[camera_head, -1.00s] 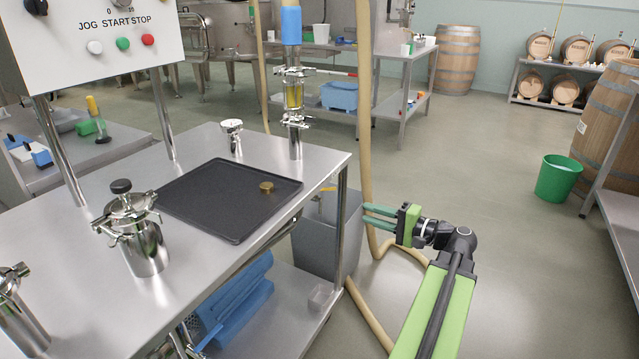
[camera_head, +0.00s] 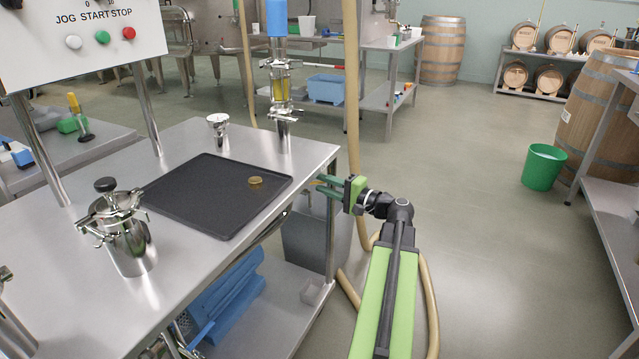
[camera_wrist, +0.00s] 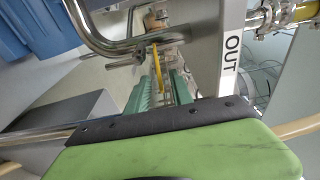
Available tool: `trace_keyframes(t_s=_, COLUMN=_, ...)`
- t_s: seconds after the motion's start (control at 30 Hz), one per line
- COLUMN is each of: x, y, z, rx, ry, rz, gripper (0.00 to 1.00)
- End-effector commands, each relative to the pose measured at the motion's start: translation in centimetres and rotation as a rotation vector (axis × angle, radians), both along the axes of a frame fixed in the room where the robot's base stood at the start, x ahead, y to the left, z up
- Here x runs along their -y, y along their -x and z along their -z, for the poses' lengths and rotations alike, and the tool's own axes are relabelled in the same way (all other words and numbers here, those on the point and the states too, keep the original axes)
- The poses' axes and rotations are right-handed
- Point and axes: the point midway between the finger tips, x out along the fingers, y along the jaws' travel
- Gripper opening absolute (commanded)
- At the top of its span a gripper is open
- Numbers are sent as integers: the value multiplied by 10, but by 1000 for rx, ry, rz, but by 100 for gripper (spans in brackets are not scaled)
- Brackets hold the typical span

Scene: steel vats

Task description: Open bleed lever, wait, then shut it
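A thin yellow lever (camera_wrist: 157,68), which looks like the bleed lever, shows in the wrist view beside a bent steel pipe (camera_wrist: 95,35). The two green fingers of my gripper (camera_wrist: 163,82) point toward it, apart, with the lever in line with the gap between them. I cannot tell whether either finger touches it. In the head view my gripper (camera_head: 318,188) is at the right edge of the steel table, by its front leg. Only a small yellowish bit of the lever shows there, mostly hidden by the fingers and the table.
The steel table (camera_head: 185,255) carries a black tray (camera_head: 200,200) and a lidded steel vessel (camera_head: 128,240). A grey bin (camera_head: 305,245) stands under its right end. A beige hose (camera_head: 352,100) hangs close behind my gripper. Open floor lies to the right.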

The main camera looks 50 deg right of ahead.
Motion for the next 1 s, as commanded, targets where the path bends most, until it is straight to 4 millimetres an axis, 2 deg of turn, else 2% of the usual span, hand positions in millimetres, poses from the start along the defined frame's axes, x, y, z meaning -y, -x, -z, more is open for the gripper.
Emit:
trace_keyframes(t_s=0.03, x=0, y=-8, z=0, rx=0, ry=0, rz=-1, gripper=27)
trace_keyframes(t_s=0.17, x=-2, y=-18, z=0, rx=0, ry=0, rz=0, gripper=27)
trace_keyframes(t_s=0.47, x=-2, y=-21, z=0, rx=0, ry=0, rz=2, gripper=27)
trace_keyframes(t_s=0.67, x=-2, y=-20, z=0, rx=0, ry=0, rz=2, gripper=1)
trace_keyframes(t_s=1.0, x=-2, y=-20, z=0, rx=0, ry=0, rz=2, gripper=0)
